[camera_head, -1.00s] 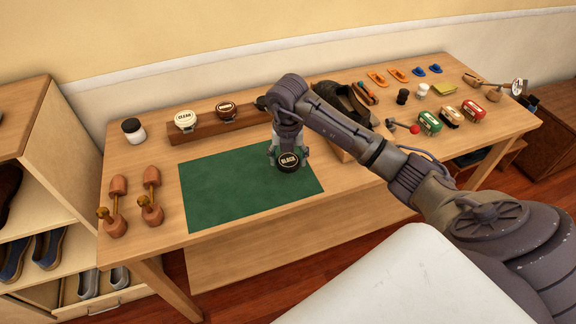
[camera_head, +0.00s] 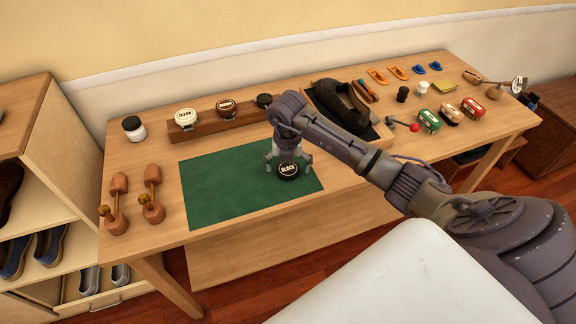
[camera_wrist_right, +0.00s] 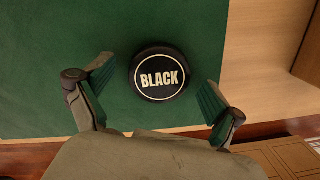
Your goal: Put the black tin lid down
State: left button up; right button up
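The black tin lid (camera_head: 289,170), a round black disc marked "BLACK" in pale letters, lies flat on the green mat (camera_head: 222,190) near its right side, label up. My right gripper (camera_head: 287,160) is just above and behind it, with its fingers spread on either side. In the right wrist view the lid (camera_wrist_right: 159,75) sits between the open fingers, with a visible gap on both sides. A dark round tin (camera_head: 265,100) is at the right end of the wooden rack (camera_head: 212,127). My left gripper is not in view.
Tins marked "CLEAR" (camera_head: 186,116) and brown (camera_head: 227,107) sit on the rack. A dark shoe (camera_head: 343,105) lies in a tray right of the mat. The mat's left and middle are clear.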

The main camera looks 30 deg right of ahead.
aim_at(287, 171)
jog(key=shift+r, duration=0.15)
notch_tip(287, 171, up, 12)
jog(key=b, duration=0.1)
jog(key=shift+s+a, duration=0.3)
jog(key=shift+s, duration=0.05)
dwell(0.5)
